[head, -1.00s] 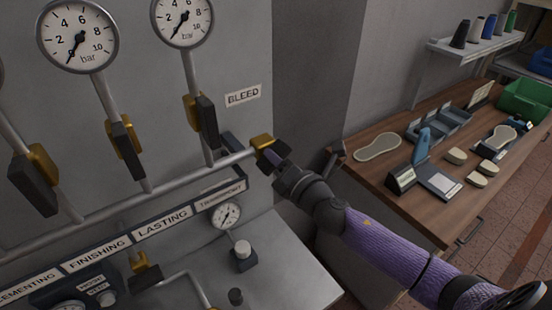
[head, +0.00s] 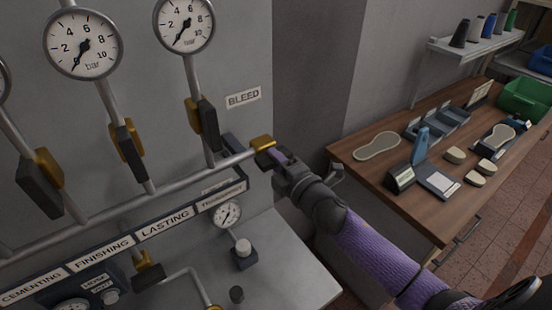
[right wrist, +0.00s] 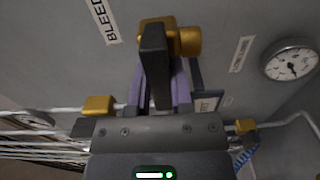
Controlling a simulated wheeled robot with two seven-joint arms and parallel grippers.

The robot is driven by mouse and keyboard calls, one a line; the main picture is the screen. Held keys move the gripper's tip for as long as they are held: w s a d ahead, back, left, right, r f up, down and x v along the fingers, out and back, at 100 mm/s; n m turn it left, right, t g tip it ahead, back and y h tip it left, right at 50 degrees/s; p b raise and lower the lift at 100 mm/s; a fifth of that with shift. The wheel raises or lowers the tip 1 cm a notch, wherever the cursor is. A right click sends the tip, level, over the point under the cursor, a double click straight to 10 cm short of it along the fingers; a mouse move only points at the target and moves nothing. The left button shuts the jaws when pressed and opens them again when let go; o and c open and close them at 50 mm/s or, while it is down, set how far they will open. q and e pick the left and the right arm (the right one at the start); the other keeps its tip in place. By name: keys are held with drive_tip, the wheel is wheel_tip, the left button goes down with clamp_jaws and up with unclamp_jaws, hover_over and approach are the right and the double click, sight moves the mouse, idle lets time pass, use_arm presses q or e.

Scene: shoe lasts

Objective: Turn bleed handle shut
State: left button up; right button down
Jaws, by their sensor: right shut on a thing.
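The bleed valve (head: 262,143) is a brass body at the right end of the horizontal pipe, below the BLEED label (head: 243,97). Its dark handle (right wrist: 154,58) shows in the right wrist view, pointing toward that camera from the brass body (right wrist: 185,40). My right gripper (head: 275,155) is shut on this handle; in the right wrist view its purple fingers (right wrist: 160,85) lie on either side of it. In the head view the gripper mostly hides the handle. My left gripper is in no view.
Several other brass valves with dark handles, such as this one (head: 208,122), sit on pipes below gauges (head: 184,24) to the left. A small gauge (head: 227,214) and knob (head: 243,247) stand below. A wooden bench (head: 440,217) with shoe parts is at right.

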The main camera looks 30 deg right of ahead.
idle(0.4)
drive_tip(key=c, duration=0.5)
unclamp_jaws()
drive_tip(key=s, duration=0.3)
drive_tip(key=s+d, duration=0.1)
drive_tip(key=s, duration=0.2)
drive_tip(key=s+b, duration=0.1)
drive_tip(key=s, duration=0.2)
drive_tip(key=shift+s+d, duration=0.2)
drive_tip(key=shift+s, duration=0.2)
